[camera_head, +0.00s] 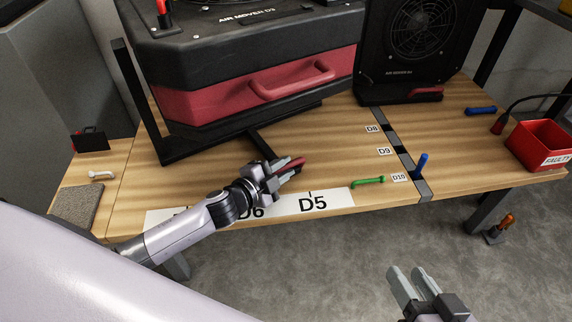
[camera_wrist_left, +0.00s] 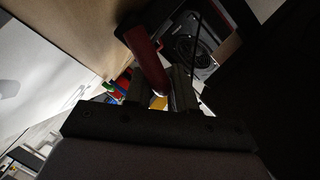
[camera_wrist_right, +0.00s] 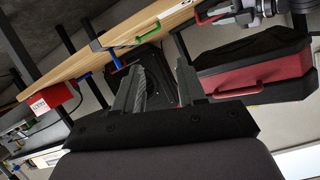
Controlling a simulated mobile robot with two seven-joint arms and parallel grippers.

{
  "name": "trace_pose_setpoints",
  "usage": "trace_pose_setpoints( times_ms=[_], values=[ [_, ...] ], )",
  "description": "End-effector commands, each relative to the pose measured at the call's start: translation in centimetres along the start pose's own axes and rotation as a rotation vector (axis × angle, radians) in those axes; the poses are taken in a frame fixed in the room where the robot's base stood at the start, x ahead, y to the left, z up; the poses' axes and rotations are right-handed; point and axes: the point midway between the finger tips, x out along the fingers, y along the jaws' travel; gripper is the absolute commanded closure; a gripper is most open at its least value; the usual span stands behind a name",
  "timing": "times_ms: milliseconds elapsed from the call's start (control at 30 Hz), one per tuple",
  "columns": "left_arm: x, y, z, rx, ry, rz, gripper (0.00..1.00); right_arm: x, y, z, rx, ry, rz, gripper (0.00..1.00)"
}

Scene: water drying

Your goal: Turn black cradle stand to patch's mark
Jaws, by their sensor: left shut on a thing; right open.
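The black cradle stand (camera_head: 215,148) sits on the wooden bench and carries a black and red air mover (camera_head: 250,90). A black bar (camera_head: 259,143) runs from the stand toward the bench's front edge, with a red grip (camera_head: 297,162) near its end. My left gripper (camera_head: 282,172) is shut on the red grip, which also shows between its fingers in the left wrist view (camera_wrist_left: 147,58). A white strip marked D5 (camera_head: 318,203) and D6 lies along the front edge; my left arm covers part of it. My right gripper (camera_head: 414,279) is open and empty, off the bench's front.
A green handle (camera_head: 368,181), a blue peg (camera_head: 421,162) and small labels D8, D9 (camera_head: 384,151) and D10 lie right of the strip. A second air mover (camera_head: 408,50) stands behind. A red bin (camera_head: 541,144) is at the far right.

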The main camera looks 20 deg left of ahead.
Motion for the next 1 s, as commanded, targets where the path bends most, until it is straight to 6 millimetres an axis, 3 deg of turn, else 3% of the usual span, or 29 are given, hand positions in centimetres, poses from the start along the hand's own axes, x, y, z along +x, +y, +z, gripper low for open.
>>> trace_pose_setpoints(
  times_ms=[300, 600, 1000],
  values=[
    [-4.3, -1.0, 2.8, 0.049, 0.136, 0.091, 1.0, -1.5, 1.3, 0.0, -0.073, -0.037, 0.079, 0.6],
    [-7.5, -1.6, 5.5, 0.082, 0.267, 0.168, 1.0, -1.6, 1.5, 0.3, -0.084, -0.043, 0.089, 0.6],
    [-8.5, -2.1, 6.2, 0.088, 0.313, 0.193, 1.0, -1.5, 1.4, 0.3, -0.077, -0.041, 0.083, 0.6]
  ],
)
